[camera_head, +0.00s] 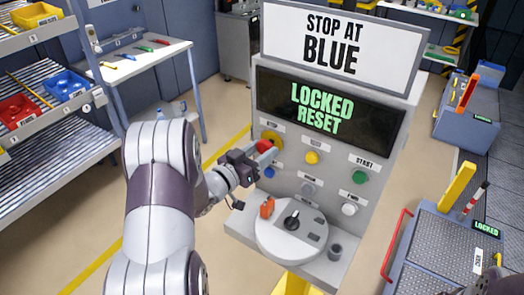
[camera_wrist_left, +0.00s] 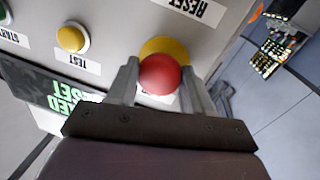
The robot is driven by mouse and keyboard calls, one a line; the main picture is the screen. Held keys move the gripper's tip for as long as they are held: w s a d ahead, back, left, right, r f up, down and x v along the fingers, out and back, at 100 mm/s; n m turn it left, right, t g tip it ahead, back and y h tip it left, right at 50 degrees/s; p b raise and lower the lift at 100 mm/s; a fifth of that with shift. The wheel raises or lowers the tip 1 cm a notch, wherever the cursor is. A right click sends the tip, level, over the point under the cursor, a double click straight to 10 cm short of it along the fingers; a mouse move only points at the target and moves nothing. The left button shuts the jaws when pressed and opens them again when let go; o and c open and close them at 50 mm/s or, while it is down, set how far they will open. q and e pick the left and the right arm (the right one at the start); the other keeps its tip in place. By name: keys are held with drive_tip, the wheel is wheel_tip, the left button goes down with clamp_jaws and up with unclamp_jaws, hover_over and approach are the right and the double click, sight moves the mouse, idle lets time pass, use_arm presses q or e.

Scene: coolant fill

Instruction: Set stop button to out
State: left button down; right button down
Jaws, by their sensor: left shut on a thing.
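The stop button is a red mushroom knob (camera_head: 264,146) on a yellow round base (camera_head: 271,137), at the upper left of the grey control panel. In the left wrist view the red knob (camera_wrist_left: 160,75) sits between my two fingers, with the yellow base (camera_wrist_left: 165,47) behind it. My left gripper (camera_head: 259,157) reaches the panel from the left and is shut on the knob. Whether the button is in or out cannot be told. My right gripper is not in view. The display (camera_head: 325,108) reads "LOCKED RESET".
A blue button (camera_head: 269,172) lies just below the gripper. Yellow (camera_head: 311,158), green (camera_head: 359,177) and white (camera_head: 349,209) buttons are to the right. A sign reads "STOP AT BLUE".

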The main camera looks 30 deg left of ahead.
use_arm(q)
drive_tip(key=shift+s, duration=0.5)
drive_tip(key=shift+w, duration=0.1)
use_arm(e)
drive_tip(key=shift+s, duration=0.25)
use_arm(q)
drive_tip(key=shift+c, duration=2.2)
unclamp_jaws()
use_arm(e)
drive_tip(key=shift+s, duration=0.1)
use_arm(q)
drive_tip(key=shift+s+a, duration=0.1)
drive_tip(key=shift+s, duration=0.1)
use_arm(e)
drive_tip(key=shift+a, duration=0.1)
use_arm(q)
drive_tip(key=b+v, duration=0.2)
drive_tip(key=v, duration=1)
drive_tip(key=shift+s, duration=0.35)
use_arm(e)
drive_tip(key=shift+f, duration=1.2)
